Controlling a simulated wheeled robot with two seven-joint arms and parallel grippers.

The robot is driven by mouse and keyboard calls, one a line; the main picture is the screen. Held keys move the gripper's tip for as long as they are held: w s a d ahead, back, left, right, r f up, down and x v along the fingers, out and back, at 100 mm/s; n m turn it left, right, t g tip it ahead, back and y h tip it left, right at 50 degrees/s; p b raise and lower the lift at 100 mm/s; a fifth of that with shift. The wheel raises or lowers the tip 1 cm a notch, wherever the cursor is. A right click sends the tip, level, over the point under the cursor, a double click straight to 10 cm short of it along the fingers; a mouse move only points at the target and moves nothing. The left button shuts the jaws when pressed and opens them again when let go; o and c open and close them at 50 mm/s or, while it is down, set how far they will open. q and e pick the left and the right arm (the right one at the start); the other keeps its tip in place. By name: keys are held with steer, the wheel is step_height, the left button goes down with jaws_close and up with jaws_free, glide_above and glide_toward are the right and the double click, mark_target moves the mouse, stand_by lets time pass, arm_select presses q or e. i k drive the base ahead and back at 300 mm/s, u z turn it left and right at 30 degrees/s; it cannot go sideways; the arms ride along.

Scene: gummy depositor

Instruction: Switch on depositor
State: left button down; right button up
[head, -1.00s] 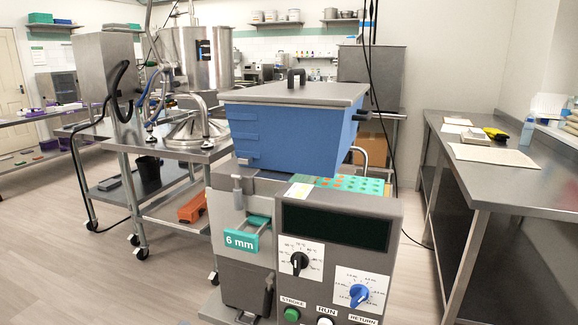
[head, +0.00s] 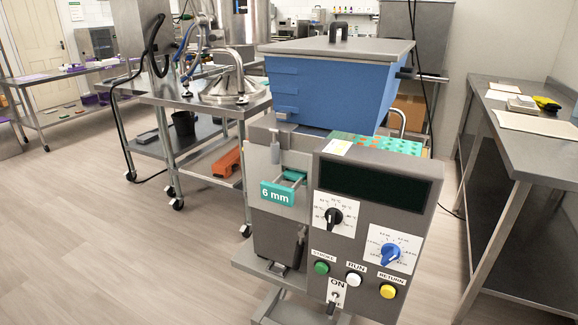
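The depositor (head: 370,240) stands in the centre right of the head view, with a blue hopper (head: 330,92) under a grey lid. Its front panel has a dark, blank display (head: 374,182), a black knob (head: 334,217) and a blue knob (head: 390,254). Below are a green STROKE button (head: 321,268), a white RUN button (head: 353,279) and a yellow RETURN button (head: 388,291). A toggle switch (head: 333,304) with an ON label above it sits at the panel's bottom; its lower label is partly covered and its position is hard to tell. Neither gripper is in view.
A steel cart (head: 200,137) with hoses and an orange item (head: 227,162) on its lower shelf stands to the left. A steel workbench (head: 520,140) runs along the right. The floor (head: 110,240) at the front left is clear.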

mark_target(331, 305)
steer(key=u, duration=2.35)
steer(key=i, duration=1.05)
steer(key=z, duration=3.4)
